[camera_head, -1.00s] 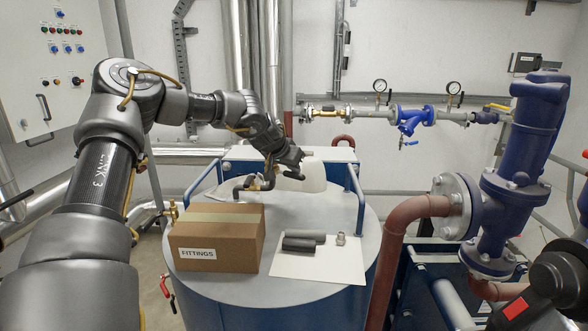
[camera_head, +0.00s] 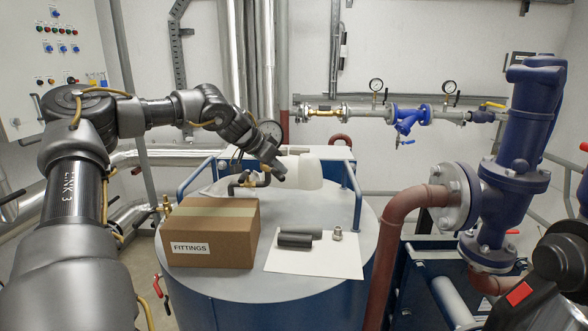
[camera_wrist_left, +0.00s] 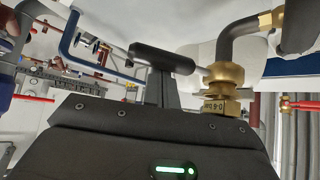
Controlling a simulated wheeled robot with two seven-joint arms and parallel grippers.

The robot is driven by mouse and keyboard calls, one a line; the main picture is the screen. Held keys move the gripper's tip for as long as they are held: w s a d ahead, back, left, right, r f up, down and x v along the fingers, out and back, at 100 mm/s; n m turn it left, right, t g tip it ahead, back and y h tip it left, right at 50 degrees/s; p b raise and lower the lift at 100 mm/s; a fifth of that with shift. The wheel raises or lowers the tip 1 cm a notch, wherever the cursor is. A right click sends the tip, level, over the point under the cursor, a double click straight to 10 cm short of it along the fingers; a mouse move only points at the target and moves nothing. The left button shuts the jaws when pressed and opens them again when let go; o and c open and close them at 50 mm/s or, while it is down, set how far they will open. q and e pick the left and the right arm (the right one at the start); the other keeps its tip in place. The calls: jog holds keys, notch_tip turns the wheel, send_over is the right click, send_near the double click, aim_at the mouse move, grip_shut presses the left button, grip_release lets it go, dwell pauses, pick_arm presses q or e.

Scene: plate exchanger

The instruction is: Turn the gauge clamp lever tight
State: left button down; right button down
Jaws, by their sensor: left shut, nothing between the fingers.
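The gauge (camera_head: 270,131) has a round dial and stands behind my left gripper at the tank top. Its brass fitting (camera_wrist_left: 225,76) is large in the left wrist view, marked "0-6 BAR", on a dark bent pipe (camera_wrist_left: 240,30). A black cylindrical lever handle (camera_wrist_left: 160,57) reaches left from the fitting. My left gripper (camera_head: 280,172) points down to the right beside the pipe and fitting. Its fingers (camera_wrist_left: 163,88) are shut and empty, close to the handle; I cannot tell if they touch. My right gripper is out of view.
A cardboard FITTINGS box (camera_head: 211,233) stands on the tank lid (camera_head: 230,283) in front of the pipe. A white jug (camera_head: 308,172) stands close behind the gripper. Blue rails (camera_head: 356,195) flank the lid.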

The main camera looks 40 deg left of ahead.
pick_arm(q)
jog(key=shift+s+a, duration=0.2)
jog(key=shift+s, duration=0.3)
jog(key=shift+s+a, duration=0.15)
jog(key=shift+s, duration=0.3)
jog(key=shift+s+a, duration=0.55)
jog(key=shift+s, duration=0.1)
jog(key=shift+a+r, duration=0.1)
jog(key=shift+s+a+r, duration=0.1)
jog(key=shift+a+r, duration=0.05)
jog(key=shift+r, duration=0.2)
jog(key=p, duration=0.8)
send_near(273, 171)
jog(key=a+r, duration=0.2)
jog(key=a, duration=0.1)
jog(key=shift+a, duration=0.3)
